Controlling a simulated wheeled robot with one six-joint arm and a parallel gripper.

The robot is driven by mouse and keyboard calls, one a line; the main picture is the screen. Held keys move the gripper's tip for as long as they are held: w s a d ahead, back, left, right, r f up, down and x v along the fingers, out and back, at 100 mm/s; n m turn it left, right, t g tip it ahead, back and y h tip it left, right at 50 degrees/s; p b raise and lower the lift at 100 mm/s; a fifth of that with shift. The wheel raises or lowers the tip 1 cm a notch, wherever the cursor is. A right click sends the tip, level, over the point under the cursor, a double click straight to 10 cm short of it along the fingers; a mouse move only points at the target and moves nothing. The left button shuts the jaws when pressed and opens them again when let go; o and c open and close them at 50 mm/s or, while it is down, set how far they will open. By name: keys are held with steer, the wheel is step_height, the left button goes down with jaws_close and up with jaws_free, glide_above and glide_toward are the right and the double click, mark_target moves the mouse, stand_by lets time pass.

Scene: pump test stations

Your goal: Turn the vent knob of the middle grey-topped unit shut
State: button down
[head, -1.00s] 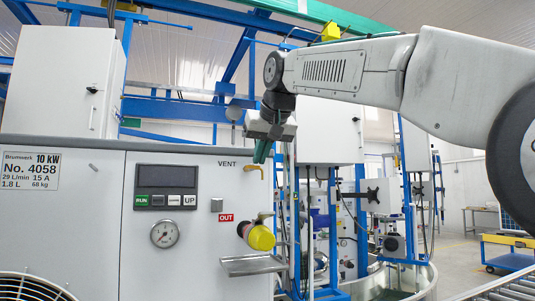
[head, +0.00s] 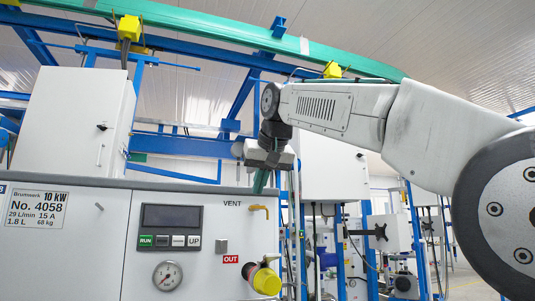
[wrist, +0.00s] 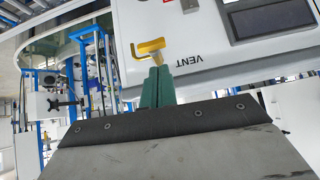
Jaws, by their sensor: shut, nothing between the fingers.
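The vent knob (head: 258,208) is a small brass-yellow bent lever beside the word VENT on the pale front panel of unit No. 4058 (head: 95,250). In the wrist view the knob (wrist: 149,48) lies just past my fingertips, its bent end to the left. My gripper (head: 260,189) hangs down from the wrist, just above the knob in the head view. Its green fingers (wrist: 157,72) are shut together and empty. I cannot tell whether the fingertips touch the knob.
A yellow-capped outlet (head: 265,280) sticks out below, near the red OUT label. A display with buttons (head: 170,226) and a gauge (head: 167,275) are left of the knob. A white cabinet (head: 75,120) stands behind the unit. Blue frames and other equipment stand to the right.

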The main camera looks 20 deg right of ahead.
steer(key=v, duration=1.1)
steer(key=shift+w+r, duration=0.25)
steer(key=shift+r, duration=0.2)
steer(key=shift+d, duration=0.1)
steer(key=s+d+f+g, duration=0.2)
steer(key=s+f, duration=0.7)
steer(key=f, duration=0.8)
steer(key=s+d+f+g, duration=0.3)
steer(key=s+f, duration=0.7)
steer(key=f, duration=0.8)
steer(key=s+d+f+g+h, duration=0.1)
steer(key=s+d+f, duration=0.3)
steer(key=s+f, duration=0.6)
step_height(320, 180, down, 8)
steer(key=shift+f+m+g, duration=0.2)
steer(key=shift+m+g, duration=0.2)
steer(key=shift+g, duration=0.4)
steer(key=shift+s, duration=0.2)
